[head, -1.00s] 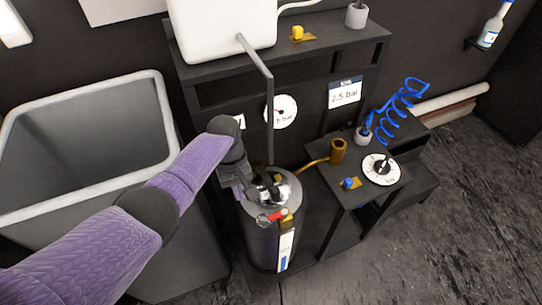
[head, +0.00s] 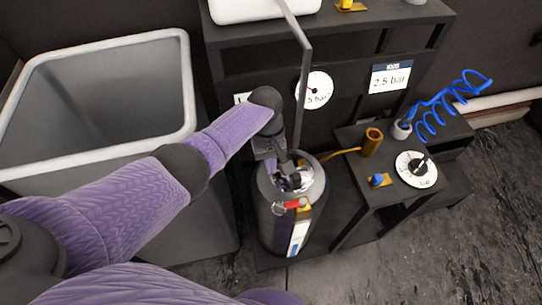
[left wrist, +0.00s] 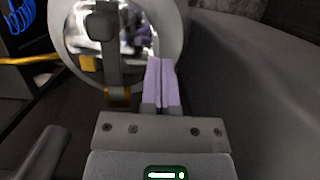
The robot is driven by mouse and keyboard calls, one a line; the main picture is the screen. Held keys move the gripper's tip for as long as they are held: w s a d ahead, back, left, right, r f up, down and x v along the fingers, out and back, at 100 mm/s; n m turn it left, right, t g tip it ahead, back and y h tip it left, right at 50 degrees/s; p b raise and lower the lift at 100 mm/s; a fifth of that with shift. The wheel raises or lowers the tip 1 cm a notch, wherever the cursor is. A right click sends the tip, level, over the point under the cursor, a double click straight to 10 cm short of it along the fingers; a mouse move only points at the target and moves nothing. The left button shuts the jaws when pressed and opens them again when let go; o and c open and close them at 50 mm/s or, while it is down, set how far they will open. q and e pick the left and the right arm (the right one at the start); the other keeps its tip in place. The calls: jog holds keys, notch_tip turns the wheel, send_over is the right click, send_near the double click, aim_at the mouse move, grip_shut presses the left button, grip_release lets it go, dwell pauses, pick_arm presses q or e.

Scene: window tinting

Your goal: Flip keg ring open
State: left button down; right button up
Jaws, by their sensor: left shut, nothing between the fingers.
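The keg (head: 265,225) is a dark upright cylinder with a pale round rim and a shiny metal lid (head: 309,180). A dark upright piece (left wrist: 101,25) stands before the lid there. Contact with the lid cannot be told. My right gripper is not in view.
A large grey bin (head: 187,90) stands left of the keg. A dark shelf (head: 225,38) and a thin upright bar (head: 303,90) are behind it. A low stand (head: 365,195) with a dial (head: 416,169) is at the right. The floor at the lower right is clear.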

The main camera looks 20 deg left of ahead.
aim_at(287, 206)
pick_arm(q)
jog(key=x, duration=0.3)
jog(key=shift+s+d+f+b, duration=0.15)
jog(key=shift+s+f+b, duration=0.1)
jog(key=shift+b, duration=0.1)
jog(key=shift+s+d+r+p, duration=0.2)
jog(key=shift+s+d+p, duration=0.15)
jog(key=shift+s, duration=0.15)
jog(key=shift+s+d+r+p, duration=0.15)
jog(key=shift+s+d+p, duration=0.15)
jog(key=shift+s, duration=0.25)
jog(key=shift+s+d, duration=0.3)
jog(key=shift+f, duration=0.1)
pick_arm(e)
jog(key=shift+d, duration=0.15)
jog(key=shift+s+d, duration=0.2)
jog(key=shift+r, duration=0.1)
